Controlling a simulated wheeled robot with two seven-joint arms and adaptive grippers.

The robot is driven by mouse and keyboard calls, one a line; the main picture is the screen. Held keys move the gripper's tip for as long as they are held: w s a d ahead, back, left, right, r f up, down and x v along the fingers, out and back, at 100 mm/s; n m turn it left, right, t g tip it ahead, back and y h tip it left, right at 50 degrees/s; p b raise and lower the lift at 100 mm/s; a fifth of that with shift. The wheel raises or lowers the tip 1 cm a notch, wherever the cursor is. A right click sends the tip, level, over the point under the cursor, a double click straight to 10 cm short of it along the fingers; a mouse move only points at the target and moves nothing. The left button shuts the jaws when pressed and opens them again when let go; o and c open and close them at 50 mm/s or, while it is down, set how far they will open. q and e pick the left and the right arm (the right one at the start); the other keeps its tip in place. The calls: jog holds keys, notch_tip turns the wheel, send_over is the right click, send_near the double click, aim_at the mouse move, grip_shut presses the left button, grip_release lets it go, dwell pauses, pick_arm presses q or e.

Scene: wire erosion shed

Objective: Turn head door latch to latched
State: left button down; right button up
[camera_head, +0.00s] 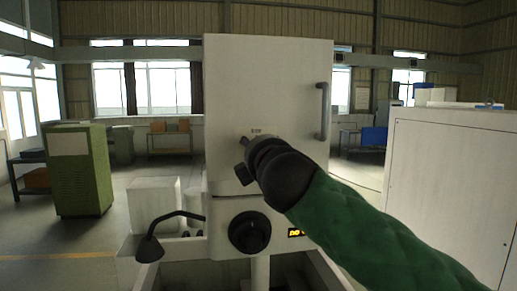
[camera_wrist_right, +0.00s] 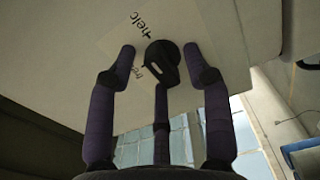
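The white machine head door (camera_head: 262,85) stands upright in the middle of the head view, with a grey bar handle (camera_head: 323,112) on its right side. The latch is a round black knob (camera_wrist_right: 162,62) with a raised grip, seen in the right wrist view on a pale panel with a printed label (camera_wrist_right: 118,48). My right gripper (camera_head: 243,158) is at the lower part of the door and hides the latch in the head view. In the wrist view its fingers stand apart around the knob, the right fingertip very close to it; contact cannot be told. My left gripper is out of view.
A larger black knob (camera_head: 250,232) and a small display with yellow text (camera_head: 297,233) sit below the door. A black bent lamp (camera_head: 150,246) stands at the lower left. A white cabinet (camera_head: 450,180) is close on the right, a green cabinet (camera_head: 78,170) farther left.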

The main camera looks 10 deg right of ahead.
jog(key=s, duration=1.2)
